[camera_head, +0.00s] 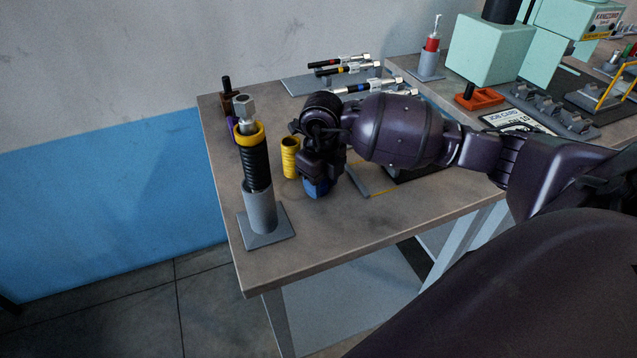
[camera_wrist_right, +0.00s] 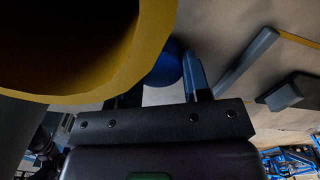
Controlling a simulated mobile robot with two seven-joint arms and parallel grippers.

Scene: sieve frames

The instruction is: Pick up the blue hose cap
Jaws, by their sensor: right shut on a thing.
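The blue hose cap (camera_head: 318,189) is at the tabletop, below the fingers of my right gripper (camera_head: 319,177). Its upper part is hidden by the gripper in the head view. In the right wrist view the blue cap (camera_wrist_right: 166,66) sits between the fingers, and my right gripper (camera_wrist_right: 168,75) is shut on it. One finger is mostly hidden there by a large yellow round thing. I cannot tell whether the cap touches the table. My left gripper is not in view.
A yellow ribbed cap (camera_head: 290,158) stands just left of my right gripper. A black hose (camera_head: 256,165) stands upright in a grey holder (camera_head: 260,210) nearer the front left corner. The front tabletop (camera_head: 350,228) is clear.

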